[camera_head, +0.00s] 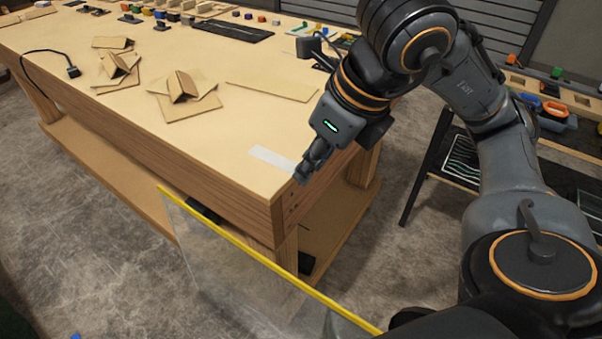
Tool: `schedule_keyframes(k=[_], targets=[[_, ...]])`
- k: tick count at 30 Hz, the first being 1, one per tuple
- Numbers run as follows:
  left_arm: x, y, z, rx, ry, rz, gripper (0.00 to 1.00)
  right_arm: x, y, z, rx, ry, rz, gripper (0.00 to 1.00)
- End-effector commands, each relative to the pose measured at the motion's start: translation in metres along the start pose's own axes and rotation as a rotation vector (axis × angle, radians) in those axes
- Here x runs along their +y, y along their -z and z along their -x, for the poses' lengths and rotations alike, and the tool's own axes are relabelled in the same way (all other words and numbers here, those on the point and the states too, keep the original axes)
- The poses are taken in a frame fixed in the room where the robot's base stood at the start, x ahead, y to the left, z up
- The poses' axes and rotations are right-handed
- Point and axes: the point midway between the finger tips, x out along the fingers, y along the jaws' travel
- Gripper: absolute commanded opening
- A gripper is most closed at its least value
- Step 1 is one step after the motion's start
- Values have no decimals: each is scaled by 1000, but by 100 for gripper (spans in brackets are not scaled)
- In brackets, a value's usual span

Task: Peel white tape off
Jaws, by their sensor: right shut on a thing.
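A short strip of white tape (271,157) lies on the wooden workbench top (190,130) near its front right corner. My right gripper (301,178) is at the tape's right end, at the bench edge, pointing down. It is shut on the tape's end, though its fingers hide the grip itself. The visible part of the strip looks flat on the bench. My left gripper is not in view.
Folded cardboard pieces (180,87) and a flat cardboard sheet (272,91) lie further back on the bench. A black cable (72,70) lies at left. A transparent panel with a yellow edge (270,265) stands in front. A tool cart (560,115) is at right.

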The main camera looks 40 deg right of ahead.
Motion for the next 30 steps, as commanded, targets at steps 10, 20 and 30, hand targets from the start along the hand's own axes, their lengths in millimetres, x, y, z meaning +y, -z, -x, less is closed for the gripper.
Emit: schedule_keyframes(k=[10,20,30], targets=[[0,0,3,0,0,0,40,4,7,24,-1,1,0,10],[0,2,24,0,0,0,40,4,-2,46,-1,1,-1,10],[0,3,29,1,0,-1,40,4,-4,51,-1,0,-1,10]])
